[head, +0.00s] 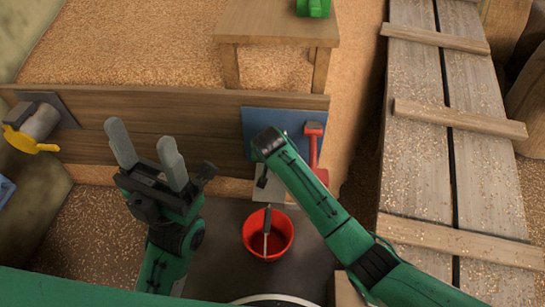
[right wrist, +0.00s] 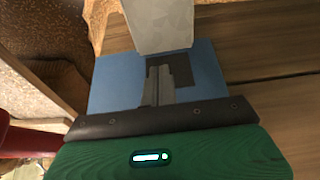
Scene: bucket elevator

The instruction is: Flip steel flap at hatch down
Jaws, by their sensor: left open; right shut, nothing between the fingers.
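A blue panel (head: 262,122) is fixed to the plank wall. The pale steel flap (head: 268,190) shows at the panel's lower edge in the head view, partly behind my right arm. In the right wrist view the flap (right wrist: 160,22) is a flat grey plate at the top, beside a dark square patch (right wrist: 182,70) on the blue panel. My right gripper (right wrist: 160,72) is shut and empty, its tips close to the flap's edge; I cannot tell whether they touch. My left gripper (head: 147,148) is open and empty, in front of the wall to the left.
A red lever (head: 313,145) stands at the panel's right side. A red bucket (head: 282,238) with a grey-handled thing in it sits below. A yellow-and-grey fixture (head: 35,125) is on the wall's left. A plank ramp (head: 425,160) fills the right; a wooden table (head: 275,22) stands behind.

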